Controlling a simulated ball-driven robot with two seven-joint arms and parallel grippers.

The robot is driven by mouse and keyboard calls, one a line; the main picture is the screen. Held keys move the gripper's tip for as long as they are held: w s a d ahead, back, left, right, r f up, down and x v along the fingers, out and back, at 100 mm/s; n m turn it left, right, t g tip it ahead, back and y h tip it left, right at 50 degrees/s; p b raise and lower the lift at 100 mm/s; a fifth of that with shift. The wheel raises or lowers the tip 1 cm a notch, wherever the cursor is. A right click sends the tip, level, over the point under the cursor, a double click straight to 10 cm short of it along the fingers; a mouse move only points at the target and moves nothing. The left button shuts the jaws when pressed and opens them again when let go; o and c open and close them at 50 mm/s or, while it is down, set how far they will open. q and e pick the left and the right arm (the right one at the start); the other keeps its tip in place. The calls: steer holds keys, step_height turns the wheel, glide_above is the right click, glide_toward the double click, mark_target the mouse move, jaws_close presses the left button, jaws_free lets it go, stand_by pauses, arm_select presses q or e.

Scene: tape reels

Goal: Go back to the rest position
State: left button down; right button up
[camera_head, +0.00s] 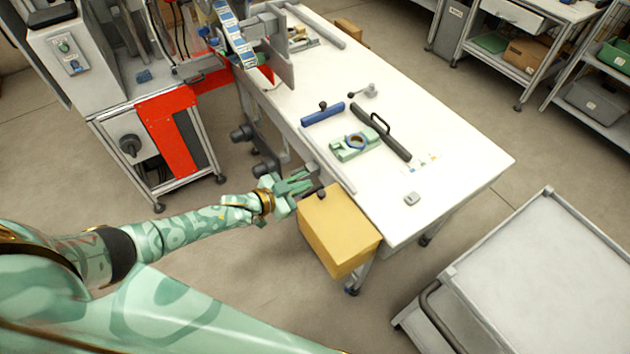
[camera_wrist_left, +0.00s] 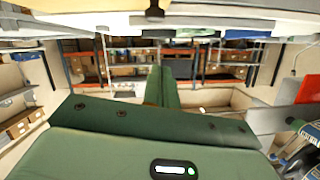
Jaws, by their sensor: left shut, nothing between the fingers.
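My left gripper (camera_head: 300,183) is green and shows in the head view beside the near long edge of the white table, just above and left of a yellow box. Its fingers also show in the left wrist view (camera_wrist_left: 161,88), close together and with nothing between them. My left arm reaches in from the left with a green patterned cover. My right gripper is in neither view.
The yellow box (camera_head: 338,232) hangs at the near side of the white table (camera_head: 455,150). A green fixture (camera_head: 355,143), a blue bar (camera_head: 322,114) and a black-handled bar (camera_head: 381,131) lie on top. A grey cart (camera_head: 545,275) stands right. Open floor lies below the arm.

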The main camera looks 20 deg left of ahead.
arm_select(q)
steer(key=p+v, duration=0.1)
steer(key=v, duration=0.4)
steer(key=shift+a+r, duration=0.15)
steer(key=shift+a, duration=0.15)
steer(key=s+a+f+g+y, duration=0.1)
steer(key=s+a+f+y, duration=0.1)
steer(key=a+f, duration=0.15)
steer(key=s+a+f+g+y+b, duration=0.1)
steer(key=a+f+y, duration=0.1)
steer(key=f, duration=0.3)
steer(key=s+a+f+y, duration=0.2)
steer(key=a+f, duration=0.1)
steer(key=f, duration=0.1)
steer(key=s+f+n+g+y+b, duration=0.15)
steer(key=s+f+g, duration=0.25)
steer(key=s+f, duration=0.7)
steer(key=s+d+f+n+g, duration=0.1)
steer(key=s+d+f+g, duration=0.1)
steer(key=s, duration=0.7)
steer(key=s+d+f+n+g+b, duration=0.1)
steer(key=s+d+f, duration=0.3)
steer(key=s, duration=0.5)
steer(key=s+d+f+n+g+b, duration=0.1)
steer(key=s+d+f+g, duration=0.1)
steer(key=s, duration=0.8)
steer(key=shift+d+f+n+g, duration=0.35)
steer(key=shift+d+f, duration=0.2)
steer(key=shift+f, duration=0.3)
